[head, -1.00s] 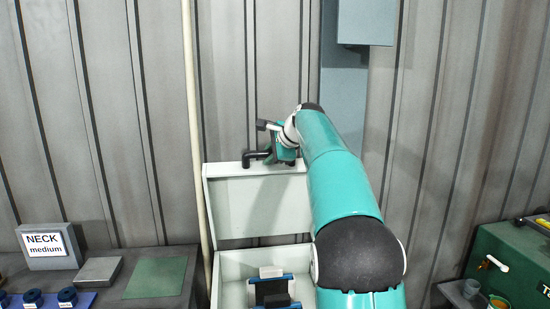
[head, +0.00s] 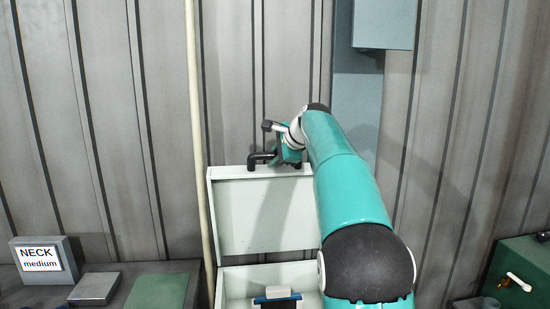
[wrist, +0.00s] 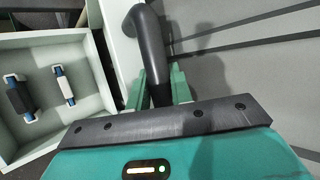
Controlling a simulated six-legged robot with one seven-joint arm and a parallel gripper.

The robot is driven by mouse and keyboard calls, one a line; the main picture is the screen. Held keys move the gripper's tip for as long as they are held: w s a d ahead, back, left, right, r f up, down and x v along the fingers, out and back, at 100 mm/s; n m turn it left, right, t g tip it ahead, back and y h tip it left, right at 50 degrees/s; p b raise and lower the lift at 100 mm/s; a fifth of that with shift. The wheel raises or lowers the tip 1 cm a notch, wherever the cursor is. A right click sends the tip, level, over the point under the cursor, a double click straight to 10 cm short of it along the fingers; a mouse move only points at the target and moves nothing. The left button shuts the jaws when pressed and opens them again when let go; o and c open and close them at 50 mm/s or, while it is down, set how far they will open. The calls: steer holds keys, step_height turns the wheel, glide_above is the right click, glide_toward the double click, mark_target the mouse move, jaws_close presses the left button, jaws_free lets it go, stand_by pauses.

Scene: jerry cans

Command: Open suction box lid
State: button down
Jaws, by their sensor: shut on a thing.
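The suction box (head: 235,283) is white, and its lid (head: 262,215) stands raised and upright at the back in the head view. A black handle (head: 262,158) runs along the lid's top edge. My gripper (head: 290,155) is at the right part of this handle. In the wrist view the green fingers of my gripper (wrist: 158,92) are closed around the black handle (wrist: 150,45). The open box interior (wrist: 45,95) shows at the left of the wrist view, with black and white items with blue parts (wrist: 62,85) inside. My arm hides the box's right side in the head view.
A pale vertical pole (head: 198,150) stands just left of the box. A bench (head: 125,285) with a NECK medium sign (head: 42,258) is at the left. A green case (head: 520,270) is at the right. A corrugated wall (head: 110,120) is close behind the lid.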

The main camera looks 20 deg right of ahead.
steer(key=shift+r, duration=0.1)
stand_by(0.3)
steer(key=c, duration=1.5)
jaws_free()
steer(key=shift+s, duration=0.1)
steer(key=v, duration=1.3)
steer(key=shift+r, duration=0.25)
steer(key=shift+s, duration=0.2)
